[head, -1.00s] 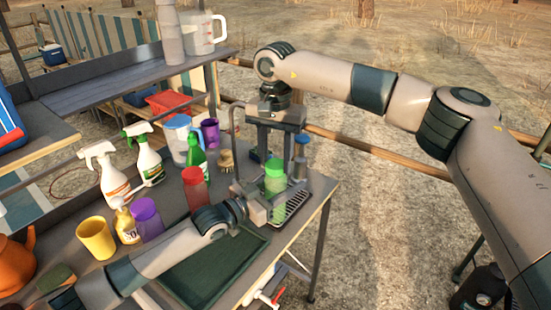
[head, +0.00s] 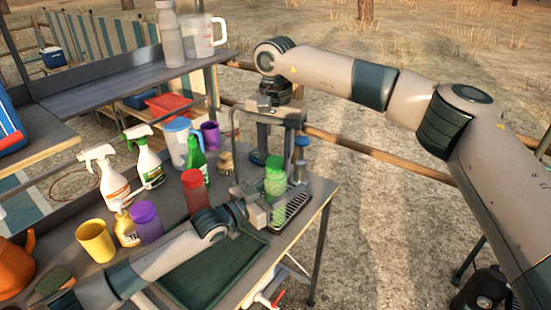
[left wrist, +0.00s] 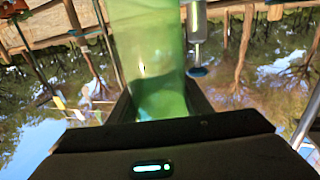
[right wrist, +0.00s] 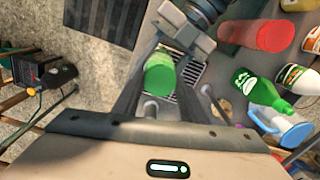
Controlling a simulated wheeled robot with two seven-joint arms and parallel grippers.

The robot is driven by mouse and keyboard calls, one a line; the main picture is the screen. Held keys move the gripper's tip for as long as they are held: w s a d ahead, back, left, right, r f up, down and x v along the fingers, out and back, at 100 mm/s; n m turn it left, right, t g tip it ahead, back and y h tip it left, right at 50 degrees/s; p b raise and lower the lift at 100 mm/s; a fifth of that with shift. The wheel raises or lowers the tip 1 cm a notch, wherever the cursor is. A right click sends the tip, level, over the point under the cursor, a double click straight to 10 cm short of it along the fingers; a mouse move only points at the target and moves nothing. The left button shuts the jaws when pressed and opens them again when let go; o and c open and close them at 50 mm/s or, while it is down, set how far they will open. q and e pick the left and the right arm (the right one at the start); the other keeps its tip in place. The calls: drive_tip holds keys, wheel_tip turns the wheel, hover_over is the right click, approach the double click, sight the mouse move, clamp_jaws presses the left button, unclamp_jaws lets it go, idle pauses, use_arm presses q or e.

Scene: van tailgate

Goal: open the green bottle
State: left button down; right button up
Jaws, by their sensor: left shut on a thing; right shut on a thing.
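The green bottle (head: 277,212) is translucent with a brighter green cap (head: 275,168), and it stands roughly upright at the drain grille near the table's right end. My left gripper (head: 262,213) comes in low from the left and is shut on the bottle's body, which fills the space between its fingers in the left wrist view (left wrist: 145,60). My right gripper (head: 277,150) reaches down from above and is shut on the cap. The cap shows between its fingertips in the right wrist view (right wrist: 160,75). Whether cap and body are apart is unclear.
A dark green tray (head: 205,285) lies in front.

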sight(276, 161)
drive_tip(key=shift+r, duration=0.3)
drive_tip(key=shift+r, duration=2)
use_arm(q)
drive_tip(key=c, duration=0.9)
unclamp_jaws()
drive_tip(key=shift+a, duration=0.1)
